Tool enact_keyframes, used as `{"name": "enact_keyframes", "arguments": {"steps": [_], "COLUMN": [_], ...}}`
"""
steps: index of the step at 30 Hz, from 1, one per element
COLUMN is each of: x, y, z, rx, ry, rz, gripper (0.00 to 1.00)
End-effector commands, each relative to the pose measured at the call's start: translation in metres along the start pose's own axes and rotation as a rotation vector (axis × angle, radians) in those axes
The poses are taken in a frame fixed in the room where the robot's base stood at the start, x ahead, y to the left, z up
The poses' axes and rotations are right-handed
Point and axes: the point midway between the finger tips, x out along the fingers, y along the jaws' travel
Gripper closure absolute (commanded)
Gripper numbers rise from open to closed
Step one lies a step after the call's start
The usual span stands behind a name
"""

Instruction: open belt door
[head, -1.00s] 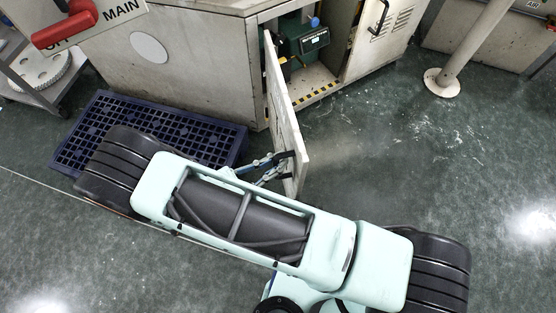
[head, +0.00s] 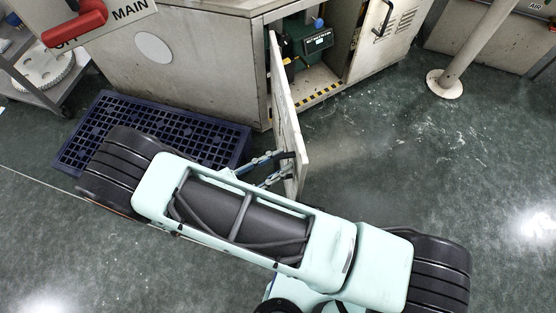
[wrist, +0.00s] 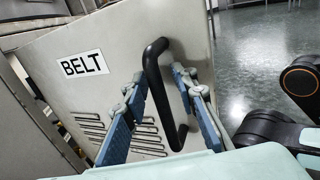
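The belt door (head: 287,120) stands swung out from the grey cabinet, seen nearly edge-on in the head view. In the wrist view its face (wrist: 75,100) carries a BELT label (wrist: 84,66), slots and a black bar handle (wrist: 154,85). My gripper (wrist: 158,80) has one blue finger on each side of the handle, with gaps visible, so it looks open around it. In the head view my gripper (head: 285,166) is at the door's outer end, and my arm hides the floor below.
The cabinet opening shows a green machine (head: 306,42) above a yellow-black strip (head: 318,92). A louvred panel (head: 395,30) is right of it. A blue pallet (head: 150,130) lies on the left. A post (head: 462,55) stands at right; the floor between is clear.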

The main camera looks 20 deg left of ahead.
Motion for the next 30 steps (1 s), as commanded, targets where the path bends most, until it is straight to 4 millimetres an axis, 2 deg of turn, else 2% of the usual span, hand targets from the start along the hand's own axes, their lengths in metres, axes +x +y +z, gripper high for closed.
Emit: {"name": "enact_keyframes", "arguments": {"steps": [8, 11, 14, 24, 30], "x": [0.0, -0.007, -0.021, -0.093, -0.115], "y": [0.001, 0.002, 0.002, 0.001, 0.0], "z": [0.0, 0.0, 0.0, -0.001, 0.0], "rx": [0.002, 0.003, 0.003, 0.003, 0.002], "ry": [0.0, 0.001, 0.002, 0.002, 0.0], "rz": [0.001, 0.002, 0.004, 0.004, 0.002], "gripper": [0.72, 0.72, 0.72, 0.72, 0.72]}}
